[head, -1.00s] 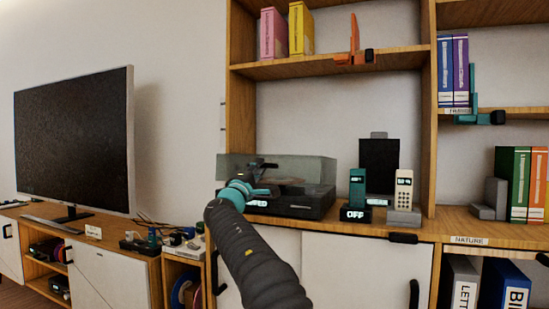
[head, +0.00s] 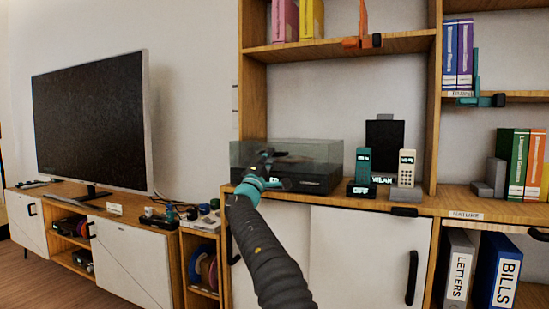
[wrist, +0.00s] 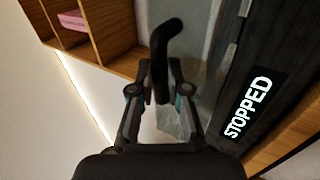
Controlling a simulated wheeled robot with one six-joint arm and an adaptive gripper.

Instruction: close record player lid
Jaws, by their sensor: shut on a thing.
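The record player (head: 315,185) stands on the cabinet, with a dark base and a clear smoky lid (head: 318,152). The lid looks roughly level over the base in the head view; I cannot tell whether its edge touches all round. My gripper (head: 267,157) is at the player's front left and hides part of it. In the wrist view my gripper (wrist: 160,88) is shut on the lid's black curved handle (wrist: 165,40). A lit "STOPPED" display (wrist: 248,105) shows on the base to the right.
Two handset phones (head: 362,165) on docks and a black panel (head: 384,147) stand right of the player. A shelf (head: 340,46) runs above it. A television (head: 90,125) and small clutter are to the left.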

